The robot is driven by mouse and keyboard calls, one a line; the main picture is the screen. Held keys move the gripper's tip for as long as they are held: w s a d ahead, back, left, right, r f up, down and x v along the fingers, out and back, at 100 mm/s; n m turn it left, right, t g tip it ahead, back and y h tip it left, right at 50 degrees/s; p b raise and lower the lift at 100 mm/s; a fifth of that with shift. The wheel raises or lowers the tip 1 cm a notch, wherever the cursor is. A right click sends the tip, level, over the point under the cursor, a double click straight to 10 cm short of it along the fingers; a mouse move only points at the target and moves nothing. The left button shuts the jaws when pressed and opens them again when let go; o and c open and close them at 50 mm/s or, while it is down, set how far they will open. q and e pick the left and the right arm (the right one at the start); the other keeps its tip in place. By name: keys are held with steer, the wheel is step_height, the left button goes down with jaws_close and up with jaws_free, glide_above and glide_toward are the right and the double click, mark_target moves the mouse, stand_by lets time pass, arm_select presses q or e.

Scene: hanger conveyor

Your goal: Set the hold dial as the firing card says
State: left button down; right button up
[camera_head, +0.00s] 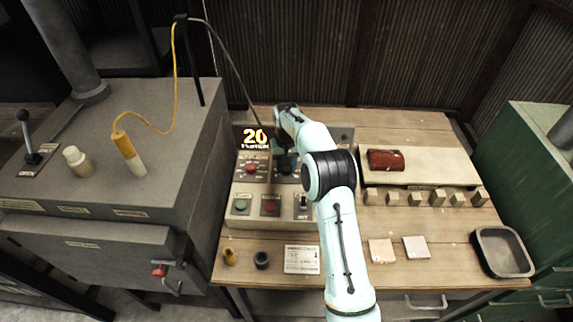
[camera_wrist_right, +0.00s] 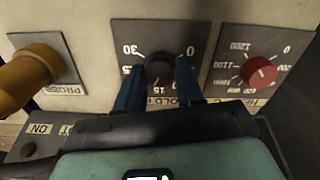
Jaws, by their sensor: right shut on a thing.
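My right gripper (camera_head: 286,163) reaches down to the control panel on the wooden bench. In the wrist view my right gripper (camera_wrist_right: 158,80) has its two blue fingers shut on the black hold dial (camera_wrist_right: 160,66). The dial's plate shows upside down, with 0, 15 and 30 readable; the fingers hide part of the scale and the pointer. A lit display (camera_head: 255,137) above the panel reads 20, with small text below it. The firing card (camera_head: 302,260) lies on the bench front, its print too small to read. My left gripper is out of view.
A red dial (camera_wrist_right: 260,71) with a scale up to 1200 sits beside the hold dial. A yellow-brown probe part (camera_wrist_right: 28,75) is on the other side. The panel has a green button (camera_head: 242,203), a red button (camera_head: 270,204) and a switch (camera_head: 302,204).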

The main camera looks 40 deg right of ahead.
mark_target(286, 168)
steer(key=shift+m, duration=1.3)
steer(key=o, duration=1)
steer(key=shift+o, duration=0.2)
step_height(286, 168, up, 14)
steer(key=shift+f, duration=0.25)
